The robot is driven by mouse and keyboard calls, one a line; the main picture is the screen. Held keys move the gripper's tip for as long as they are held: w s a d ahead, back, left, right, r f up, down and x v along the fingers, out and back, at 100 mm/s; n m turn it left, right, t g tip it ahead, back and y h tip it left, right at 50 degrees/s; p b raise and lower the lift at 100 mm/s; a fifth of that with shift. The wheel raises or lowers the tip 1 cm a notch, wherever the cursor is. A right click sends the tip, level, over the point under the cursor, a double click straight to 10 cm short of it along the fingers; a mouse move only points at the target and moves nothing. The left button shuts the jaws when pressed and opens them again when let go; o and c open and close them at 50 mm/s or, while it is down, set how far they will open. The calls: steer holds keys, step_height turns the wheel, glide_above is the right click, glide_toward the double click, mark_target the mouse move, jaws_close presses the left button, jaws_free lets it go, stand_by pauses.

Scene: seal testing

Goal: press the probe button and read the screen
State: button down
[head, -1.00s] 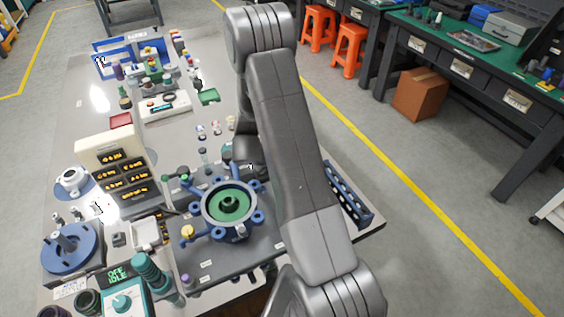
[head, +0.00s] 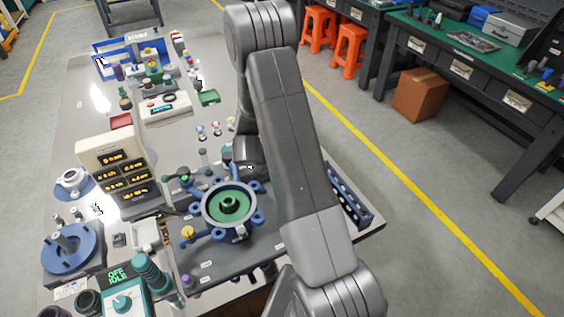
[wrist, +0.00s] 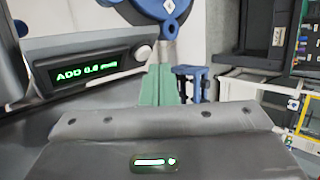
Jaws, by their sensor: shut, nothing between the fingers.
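In the wrist view, a dark instrument holds a small screen (wrist: 88,71) with green characters, which look like "ADD 0.0 mm", the digits not fully sharp. A round pale button (wrist: 142,53) sits at the right end of its face. My gripper (wrist: 160,72) shows as two green fingers pressed together, shut and empty. Its tips appear just right of the button; I cannot tell whether they touch anything. In the head view my arm hides the fingers and I cannot make out this instrument.
In the head view, a round blue fixture with a green centre (head: 229,203) stands beside my arm. A beige panel with several amber displays (head: 105,150) is left of it. A teal box (head: 124,301) stands below a display reading "OFF IDLE". A blue rack (head: 349,196) lies right of my arm.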

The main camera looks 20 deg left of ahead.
stand_by(0.3)
steer(key=shift+s+d+r+p, duration=0.25)
steer(key=shift+s+d+r, duration=0.2)
steer(key=shift+r, duration=0.15)
steer(key=shift+s+d+r+p, duration=0.2)
steer(key=shift+s+d+r, duration=0.15)
steer(key=shift+r, duration=0.3)
steer(key=shift+s+d+r+p, duration=0.25)
steer(key=shift+s+d+r, duration=0.1)
steer(key=shift+d+r, duration=0.2)
steer(key=shift+a, duration=0.1)
steer(key=s+d+r, duration=0.1)
steer(key=d+r+p, duration=0.1)
steer(key=r, duration=0.1)
steer(key=shift+s+p, duration=0.3)
steer(key=shift+s, duration=0.1)
steer(key=shift+w+f, duration=0.1)
steer(key=shift+f, duration=0.05)
